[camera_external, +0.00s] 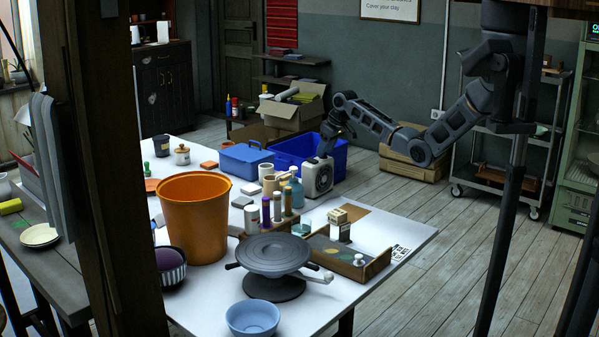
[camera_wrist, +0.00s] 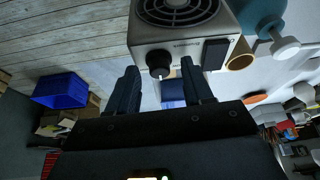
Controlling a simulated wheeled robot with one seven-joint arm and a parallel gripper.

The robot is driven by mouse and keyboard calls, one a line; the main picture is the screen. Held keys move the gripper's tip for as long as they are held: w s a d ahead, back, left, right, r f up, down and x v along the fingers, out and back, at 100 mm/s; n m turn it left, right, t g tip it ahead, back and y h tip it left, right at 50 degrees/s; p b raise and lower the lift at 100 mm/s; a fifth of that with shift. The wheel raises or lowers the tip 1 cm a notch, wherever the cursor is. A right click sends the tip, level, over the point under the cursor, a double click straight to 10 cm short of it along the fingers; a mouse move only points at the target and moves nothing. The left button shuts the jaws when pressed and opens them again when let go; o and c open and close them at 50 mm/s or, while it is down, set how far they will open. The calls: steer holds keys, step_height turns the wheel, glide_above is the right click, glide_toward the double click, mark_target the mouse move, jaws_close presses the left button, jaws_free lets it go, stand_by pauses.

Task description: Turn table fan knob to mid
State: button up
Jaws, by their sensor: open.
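The table fan (camera_external: 317,178) is a small pale box with a dark round grille, standing on the white table near its back edge. In the wrist view its front panel (camera_wrist: 180,45) shows at the top, with a black round knob (camera_wrist: 159,64) and a dark rectangular part (camera_wrist: 215,54) beside it. My gripper (camera_wrist: 160,68) is open and empty. Its two dark fingertips lie on either side of the knob in this view, apart from it; I cannot tell the depth between them. In the external view my gripper (camera_external: 326,147) is just above and behind the fan. The knob's setting is not readable.
Close to the fan are a blue bottle (camera_external: 296,192), a blue crate (camera_external: 296,150) and a blue toolbox (camera_external: 246,160). An orange bucket (camera_external: 194,220), a turntable (camera_external: 272,254) and a wooden tray (camera_external: 372,267) occupy the table's front. The floor (camera_external: 460,235) at the right is clear.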

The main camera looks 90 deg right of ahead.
steer(key=v, duration=0.7)
steer(key=shift+a+r+b, duration=0.15)
steer(key=shift+r+b, duration=0.15)
steer(key=shift+b, duration=0.1)
steer(key=shift+s, duration=0.1)
